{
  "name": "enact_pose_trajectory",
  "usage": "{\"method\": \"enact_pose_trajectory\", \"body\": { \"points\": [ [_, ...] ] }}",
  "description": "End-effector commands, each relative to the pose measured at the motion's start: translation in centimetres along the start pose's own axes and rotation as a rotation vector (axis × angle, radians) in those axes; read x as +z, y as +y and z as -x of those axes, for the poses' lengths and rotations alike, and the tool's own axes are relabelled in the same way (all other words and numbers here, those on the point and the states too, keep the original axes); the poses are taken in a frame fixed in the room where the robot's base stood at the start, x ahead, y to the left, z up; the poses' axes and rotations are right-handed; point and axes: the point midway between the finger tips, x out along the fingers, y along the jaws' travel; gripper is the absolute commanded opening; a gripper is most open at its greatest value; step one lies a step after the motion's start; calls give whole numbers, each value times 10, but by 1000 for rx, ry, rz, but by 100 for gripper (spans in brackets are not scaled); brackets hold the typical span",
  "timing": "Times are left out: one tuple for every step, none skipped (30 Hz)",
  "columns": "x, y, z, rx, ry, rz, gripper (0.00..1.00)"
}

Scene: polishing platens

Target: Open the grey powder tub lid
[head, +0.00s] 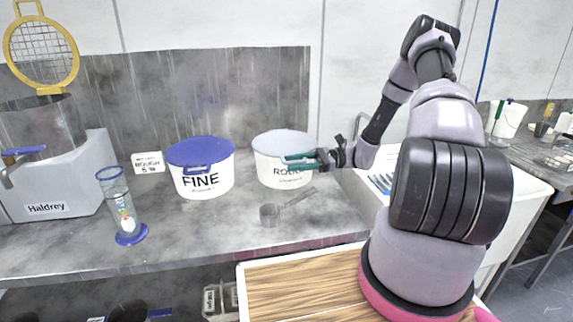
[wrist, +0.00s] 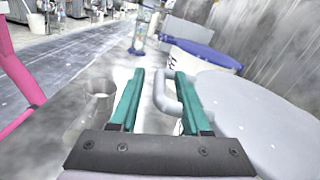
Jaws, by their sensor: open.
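The grey powder tub (head: 268,170) is a white bucket marked ROUGH on the bench. Its grey lid (head: 280,141) lies flat on top, and fills the right of the wrist view (wrist: 260,110). A grey handle loop (wrist: 161,98) sticks out from the lid's edge. My gripper (head: 288,158) is at the front right of the tub, at lid height. Its green fingers (wrist: 160,73) are open, with part of the handle between them, closer to the right finger in the wrist view. Whether a finger touches the handle, I cannot tell.
A blue-lidded FINE tub (head: 205,180) stands left of the grey one. A glass cylinder (head: 122,205), a sign (head: 148,162) and a Haldrey machine (head: 75,180) are further left. A sink (head: 385,160) is at right.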

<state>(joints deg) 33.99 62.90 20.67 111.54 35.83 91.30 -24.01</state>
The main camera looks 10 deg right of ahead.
Motion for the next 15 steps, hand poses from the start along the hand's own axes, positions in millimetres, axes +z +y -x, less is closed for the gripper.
{"method": "enact_pose_trajectory", "body": {
  "points": [
    [0, 0, -8, 3, -1, 0, 47],
    [0, 0, -12, 2, -2, 0, 47],
    [0, 0, -16, 2, -1, 0, 47],
    [0, 0, -19, 2, -1, 0, 47],
    [0, 0, -21, 1, -1, 0, 47],
    [0, 0, -24, 1, 0, 0, 47],
    [0, 0, -25, 1, 0, 0, 47],
    [0, 0, -26, 1, 0, 0, 47],
    [0, 0, -27, 1, 0, 0, 47],
    [0, 0, -27, 1, 0, 0, 47],
    [0, 0, -28, 1, 0, 0, 47],
    [0, 0, -28, 1, 0, 0, 47],
    [0, 0, -28, 1, 0, 0, 47],
    [0, 0, -27, 1, 0, 0, 47],
    [0, 0, -27, 1, 0, 0, 47]
  ]
}}
